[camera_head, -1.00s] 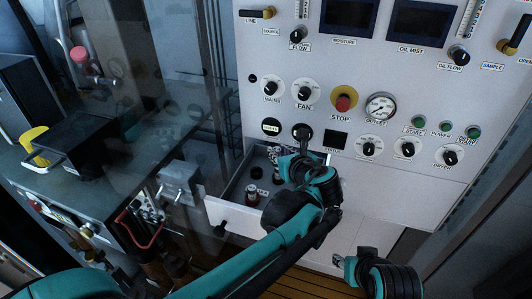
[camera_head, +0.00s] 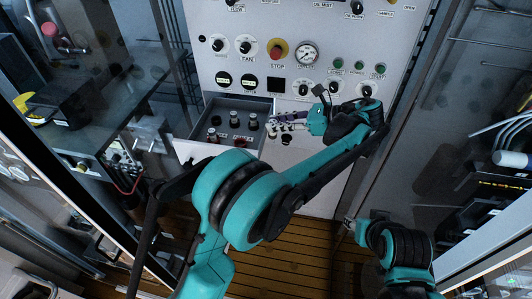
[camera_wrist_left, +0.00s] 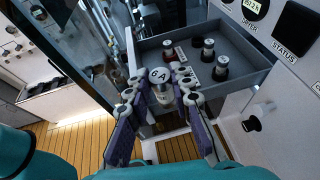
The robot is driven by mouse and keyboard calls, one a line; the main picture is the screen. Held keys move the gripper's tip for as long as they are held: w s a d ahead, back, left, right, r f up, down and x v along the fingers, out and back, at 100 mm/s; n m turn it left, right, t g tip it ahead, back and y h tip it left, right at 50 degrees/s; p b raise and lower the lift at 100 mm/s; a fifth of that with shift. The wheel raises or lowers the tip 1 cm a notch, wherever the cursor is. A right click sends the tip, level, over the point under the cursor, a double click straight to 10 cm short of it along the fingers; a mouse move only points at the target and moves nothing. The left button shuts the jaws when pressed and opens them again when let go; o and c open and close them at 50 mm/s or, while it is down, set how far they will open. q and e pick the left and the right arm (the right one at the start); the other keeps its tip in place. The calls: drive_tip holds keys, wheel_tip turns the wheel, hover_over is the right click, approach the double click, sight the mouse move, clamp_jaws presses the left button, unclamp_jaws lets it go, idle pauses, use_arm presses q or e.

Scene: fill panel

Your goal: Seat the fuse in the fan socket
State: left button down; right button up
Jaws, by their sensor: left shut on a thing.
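My left gripper (camera_head: 284,128) is in front of the panel, at the right side of the open drawer (camera_head: 188,150). In the left wrist view the left gripper (camera_wrist_left: 163,88) is shut on a fuse (camera_wrist_left: 162,76), with a finger on each side of its round white cap marked with an amp rating. The fuse's lower end is partly hidden. My right gripper (camera_head: 350,224) is low at the right, away from the panel; its jaws are too small to read. The FAN knob (camera_head: 247,47) is on the panel. I cannot pick out the fan socket.
Several other fuses stand in the drawer, one of them (camera_wrist_left: 208,49) close by in the wrist view. Round black displays (camera_head: 250,81) and a square status window (camera_head: 276,85) sit above the drawer. A dark glass cabinet lies left; wooden floor shows below.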

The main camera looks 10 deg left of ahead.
use_arm(q)
drive_tip(key=w+a+f, duration=0.1)
drive_tip(key=a+f, duration=0.2)
drive_tip(key=a, duration=0.1)
drive_tip(key=w+a+f, duration=0.2)
drive_tip(key=a+f, duration=0.2)
drive_tip(key=w+a+f+b, duration=0.1)
drive_tip(key=w+a+f, duration=0.1)
drive_tip(key=a+f, duration=0.2)
drive_tip(key=shift+w+a, duration=0.1)
drive_tip(key=shift+w+a+f, duration=0.1)
drive_tip(key=shift+f, duration=0.2)
use_arm(e)
drive_tip(key=shift+w+a+f, duration=0.4)
drive_tip(key=shift+a, duration=0.3)
use_arm(q)
drive_tip(key=shift+f, duration=0.15)
drive_tip(key=c, duration=1.3)
unclamp_jaws()
drive_tip(key=shift+c, duration=0.2)
use_arm(e)
drive_tip(key=shift+f, duration=0.25)
